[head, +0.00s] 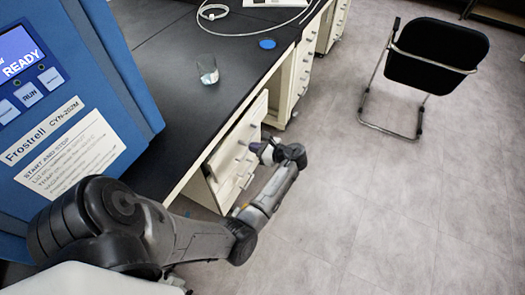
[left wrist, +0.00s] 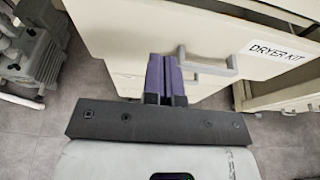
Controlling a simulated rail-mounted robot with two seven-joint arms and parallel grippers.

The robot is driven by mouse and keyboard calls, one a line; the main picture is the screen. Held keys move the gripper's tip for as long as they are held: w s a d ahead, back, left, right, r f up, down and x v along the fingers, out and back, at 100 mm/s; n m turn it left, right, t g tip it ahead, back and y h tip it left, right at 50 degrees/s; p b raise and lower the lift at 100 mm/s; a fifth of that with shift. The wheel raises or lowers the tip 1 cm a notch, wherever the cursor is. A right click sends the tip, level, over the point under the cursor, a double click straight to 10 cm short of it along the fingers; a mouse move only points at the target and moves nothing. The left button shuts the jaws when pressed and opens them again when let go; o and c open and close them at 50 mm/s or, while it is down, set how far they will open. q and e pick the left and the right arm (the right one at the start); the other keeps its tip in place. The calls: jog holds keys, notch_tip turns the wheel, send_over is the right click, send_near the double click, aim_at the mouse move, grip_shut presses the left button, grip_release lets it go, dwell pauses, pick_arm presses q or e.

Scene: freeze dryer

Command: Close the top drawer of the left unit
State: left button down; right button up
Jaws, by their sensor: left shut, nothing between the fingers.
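The white drawer unit (head: 228,183) stands under the black bench, with small grey handles on its fronts. In the left wrist view, a cream drawer front (left wrist: 125,35) labelled "DRYER KIT" fills the upper part, with a grey bar handle (left wrist: 215,68). My left gripper (head: 262,150) is at the front of this unit; its purple fingers (left wrist: 165,75) are shut and empty. They point at the drawer front just left of the handle; whether they touch it I cannot tell. The head view does not show clearly how far the drawer stands out. My right gripper is not in view.
A blue freeze dryer (head: 75,100) stands on the bench (head: 170,80) at the left. A glass beaker (head: 208,70) and a blue disc (head: 267,44) are on the bench. Another drawer unit (head: 303,70) stands farther back. A black chair (head: 425,60) is at right; the floor between is clear.

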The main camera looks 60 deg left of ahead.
aim_at(231, 141)
pick_arm(q)
jog(key=b+x, duration=0.2)
jog(key=x, duration=0.4)
jog(key=shift+s+a+r, duration=0.1)
jog(key=shift+s+a, duration=0.1)
jog(key=shift+a, duration=0.05)
jog(key=shift+s+a+r, duration=0.1)
jog(key=shift+s+a, duration=0.3)
jog(key=shift+a, duration=0.2)
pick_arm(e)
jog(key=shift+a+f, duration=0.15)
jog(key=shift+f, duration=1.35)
